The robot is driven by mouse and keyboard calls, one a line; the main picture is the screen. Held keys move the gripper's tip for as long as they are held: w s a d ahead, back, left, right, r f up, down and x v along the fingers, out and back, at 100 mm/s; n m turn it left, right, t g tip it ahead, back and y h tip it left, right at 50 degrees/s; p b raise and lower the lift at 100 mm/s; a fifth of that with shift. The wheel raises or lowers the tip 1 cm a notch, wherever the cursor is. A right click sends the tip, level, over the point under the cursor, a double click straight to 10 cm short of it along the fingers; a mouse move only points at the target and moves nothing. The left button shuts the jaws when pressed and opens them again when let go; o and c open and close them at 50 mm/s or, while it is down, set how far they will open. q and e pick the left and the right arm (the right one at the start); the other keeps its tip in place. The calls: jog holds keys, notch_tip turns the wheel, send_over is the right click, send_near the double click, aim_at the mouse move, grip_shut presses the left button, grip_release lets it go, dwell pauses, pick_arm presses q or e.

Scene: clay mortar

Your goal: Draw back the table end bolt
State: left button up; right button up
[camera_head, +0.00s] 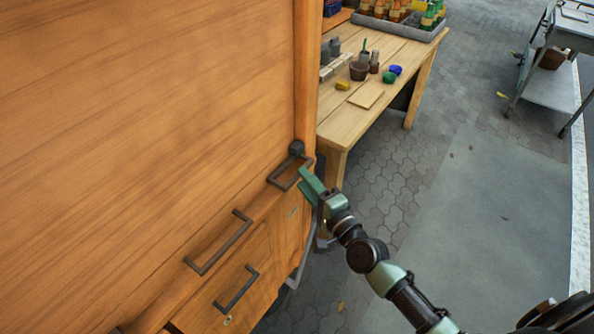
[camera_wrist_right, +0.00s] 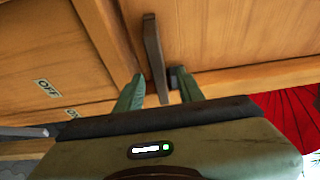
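A dark metal bar handle (camera_head: 286,173) sits at the right end of the wooden cabinet's ledge, with a dark round knob (camera_head: 296,147) at its far end. Which part is the bolt I cannot tell for sure. My right gripper (camera_head: 306,180) is beside this handle, its green fingers pointing at it. In the right wrist view a dark bar (camera_wrist_right: 153,50) lies between the open fingers of the right gripper (camera_wrist_right: 158,88), with gaps visible beside it. A small dark piece (camera_wrist_right: 178,77) shows near the right finger. My left gripper is not in view.
The cabinet (camera_head: 150,120) fills the left, with another ledge handle (camera_head: 220,243) and a drawer handle (camera_head: 237,288) nearer me. A wooden table (camera_head: 345,128) with pots, coloured lumps and bottles stands beyond its end.

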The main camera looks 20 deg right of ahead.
jog(key=shift+x, duration=1.8)
jog(key=shift+c, duration=0.4)
jog(key=shift+f, duration=0.1)
grip_shut()
